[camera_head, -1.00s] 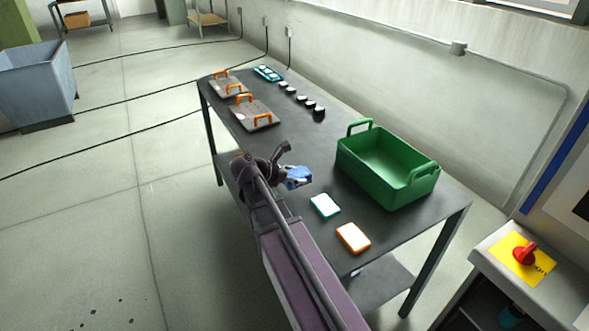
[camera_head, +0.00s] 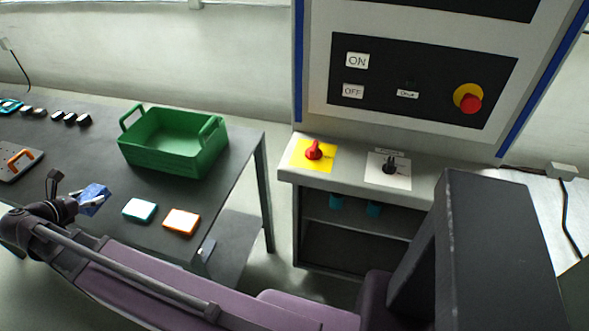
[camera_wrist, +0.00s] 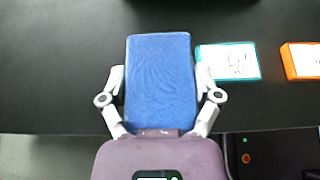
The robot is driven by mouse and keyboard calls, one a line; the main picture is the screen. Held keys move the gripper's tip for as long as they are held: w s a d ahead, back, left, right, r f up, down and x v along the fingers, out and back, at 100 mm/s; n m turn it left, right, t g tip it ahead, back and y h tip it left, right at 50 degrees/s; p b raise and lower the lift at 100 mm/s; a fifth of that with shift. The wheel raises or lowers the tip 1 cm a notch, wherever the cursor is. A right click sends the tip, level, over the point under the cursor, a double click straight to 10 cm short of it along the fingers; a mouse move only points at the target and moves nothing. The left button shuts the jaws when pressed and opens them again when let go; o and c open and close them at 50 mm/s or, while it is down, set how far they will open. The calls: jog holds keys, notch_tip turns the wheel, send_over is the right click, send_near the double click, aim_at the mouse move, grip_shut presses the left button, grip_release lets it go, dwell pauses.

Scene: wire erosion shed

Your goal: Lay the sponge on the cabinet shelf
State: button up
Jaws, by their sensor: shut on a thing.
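My gripper (camera_head: 74,205) is shut on a blue sponge (camera_head: 95,197), held over the left part of the dark table in the head view. In the wrist view the sponge (camera_wrist: 160,80) is upright in the picture, with one finger of my gripper (camera_wrist: 160,92) against each side. The cabinet (camera_head: 287,172) stands right of the table, below a large control panel. Its open front shows a shelf (camera_head: 348,226) under the top, well to the right of my gripper. The shelf's depth is in shadow.
A green crate (camera_head: 152,158) stands on the table (camera_head: 235,172). A teal-edged card (camera_head: 140,210) and an orange-edged card (camera_head: 181,221) lie near its front edge. A red knob (camera_head: 313,150) and a black knob (camera_head: 389,164) stick up from the cabinet top. A floor gap separates table and cabinet.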

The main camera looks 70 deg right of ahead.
aim_at(89, 195)
notch_tip(89, 195, up, 24)
jog(key=p, duration=2.2)
jog(key=shift+f+p, duration=0.25)
jog(key=shift+p, duration=0.15)
jog(key=shift+s, duration=0.15)
